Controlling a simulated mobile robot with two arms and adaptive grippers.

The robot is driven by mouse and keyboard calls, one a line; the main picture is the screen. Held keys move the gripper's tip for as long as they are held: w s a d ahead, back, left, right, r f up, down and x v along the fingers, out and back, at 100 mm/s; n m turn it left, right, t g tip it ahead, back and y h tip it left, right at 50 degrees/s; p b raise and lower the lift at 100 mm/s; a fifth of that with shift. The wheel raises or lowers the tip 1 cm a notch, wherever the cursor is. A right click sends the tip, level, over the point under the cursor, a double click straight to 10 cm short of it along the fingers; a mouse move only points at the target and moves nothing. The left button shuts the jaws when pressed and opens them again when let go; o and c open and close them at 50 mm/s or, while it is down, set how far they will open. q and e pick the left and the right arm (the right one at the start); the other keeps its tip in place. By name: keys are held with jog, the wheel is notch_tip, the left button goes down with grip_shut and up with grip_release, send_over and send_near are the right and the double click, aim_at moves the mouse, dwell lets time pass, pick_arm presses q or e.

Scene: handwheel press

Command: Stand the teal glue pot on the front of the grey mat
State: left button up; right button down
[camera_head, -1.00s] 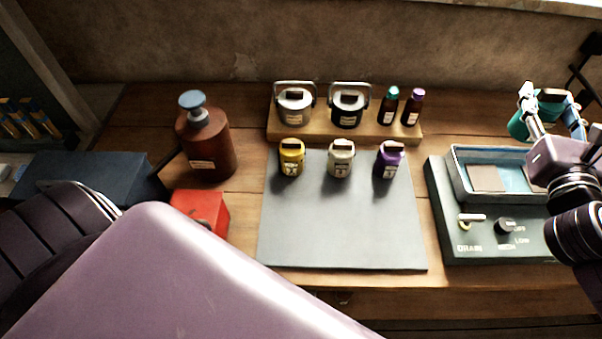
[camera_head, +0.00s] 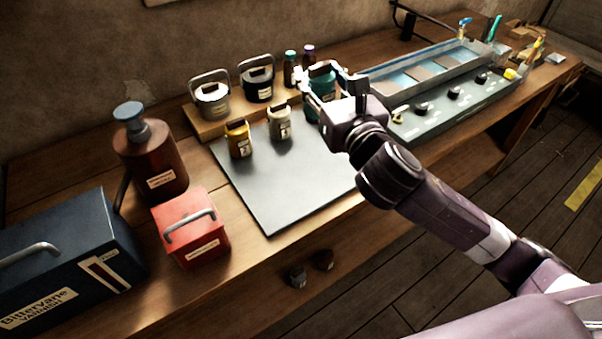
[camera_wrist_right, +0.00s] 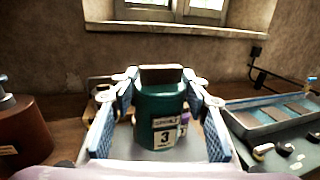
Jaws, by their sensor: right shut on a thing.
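The teal glue pot (camera_head: 321,80) is held in my right gripper (camera_head: 332,87), over the back right part of the grey mat (camera_head: 275,190). In the right wrist view the teal pot (camera_wrist_right: 160,112) stands upright between the two blue-padded fingers, its label marked 3 facing the camera. Whether its base touches the mat is hidden by the gripper and wrist. My left gripper is out of view.
Behind the mat a wooden riser (camera_head: 212,124) holds two lidded cans and two small bottles. A brown pump bottle (camera_head: 152,165) and red box (camera_head: 190,225) stand left of the mat. A tray unit (camera_head: 450,107) lies to the right. The mat's front is clear.

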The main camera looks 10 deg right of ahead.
jog(key=f, duration=0.2)
jog(key=f+b, duration=0.1)
jog(key=f, duration=0.4)
jog(key=shift+w+d+f, duration=0.15)
jog(key=shift+d+f, duration=0.1)
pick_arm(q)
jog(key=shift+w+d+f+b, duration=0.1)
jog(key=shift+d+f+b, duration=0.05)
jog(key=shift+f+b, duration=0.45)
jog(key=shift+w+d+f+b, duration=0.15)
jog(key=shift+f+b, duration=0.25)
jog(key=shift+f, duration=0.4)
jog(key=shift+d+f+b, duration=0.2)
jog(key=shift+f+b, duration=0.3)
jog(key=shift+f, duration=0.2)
pick_arm(e)
jog(key=shift+a+f, duration=0.1)
jog(key=shift+f, duration=5.65)
jog(key=shift+f, duration=0.15)
jog(key=c, duration=1.5)
grip_release()
jog(key=shift+f, duration=0.1)
jog(key=o, duration=0.4)
